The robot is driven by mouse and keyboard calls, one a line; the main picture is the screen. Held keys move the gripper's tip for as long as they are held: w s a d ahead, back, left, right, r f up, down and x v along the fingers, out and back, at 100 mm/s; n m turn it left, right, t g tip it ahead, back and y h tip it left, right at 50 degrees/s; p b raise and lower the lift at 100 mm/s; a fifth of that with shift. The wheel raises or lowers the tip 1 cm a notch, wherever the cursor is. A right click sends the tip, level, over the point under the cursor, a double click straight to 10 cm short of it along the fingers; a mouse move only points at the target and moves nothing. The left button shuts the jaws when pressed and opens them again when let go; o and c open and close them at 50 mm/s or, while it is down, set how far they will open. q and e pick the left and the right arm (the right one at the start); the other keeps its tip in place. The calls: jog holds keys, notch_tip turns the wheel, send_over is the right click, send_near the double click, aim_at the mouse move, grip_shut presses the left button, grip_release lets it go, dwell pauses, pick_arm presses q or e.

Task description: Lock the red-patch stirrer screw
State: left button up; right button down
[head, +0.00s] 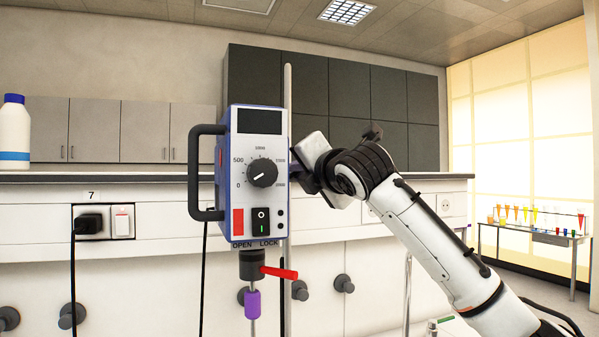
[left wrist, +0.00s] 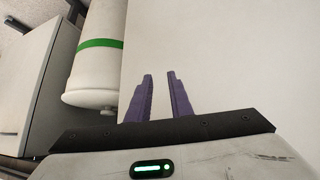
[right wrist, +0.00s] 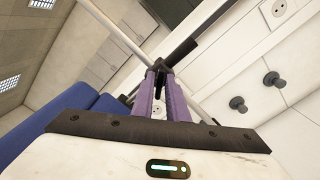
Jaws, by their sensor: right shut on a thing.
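The blue and white stirrer (head: 259,175) with a red patch (head: 238,222) stands upright by a vertical metal rod (head: 288,90). Below its OPEN and LOCK labels is a black collar (head: 251,266) with a red lever (head: 279,272) pointing right, on the LOCK side. A purple piece (head: 252,304) hangs under the collar. My right gripper (right wrist: 160,88) is shut on a small black part (right wrist: 160,68) beside the rod; in the head view it is partly hidden behind the stirrer's right side. My left gripper (left wrist: 160,78) is open and empty, seen only in its wrist view.
A counter (head: 350,180) runs behind the stirrer, with a white bottle (head: 14,130) at left and a plug in a socket (head: 89,224). A tube rack (head: 540,230) stands far right. A white cylinder with a green band (left wrist: 98,50) is left of my left gripper.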

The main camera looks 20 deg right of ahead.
jog(key=shift+d+f+m, duration=0.1)
jog(key=shift+f+m, duration=0.05)
jog(key=shift+m, duration=3.45)
jog(key=c, duration=1.8)
grip_release()
jog(key=shift+s, duration=0.1)
jog(key=s+b, duration=0.3)
jog(key=s, duration=0.7)
jog(key=shift+d, duration=0.2)
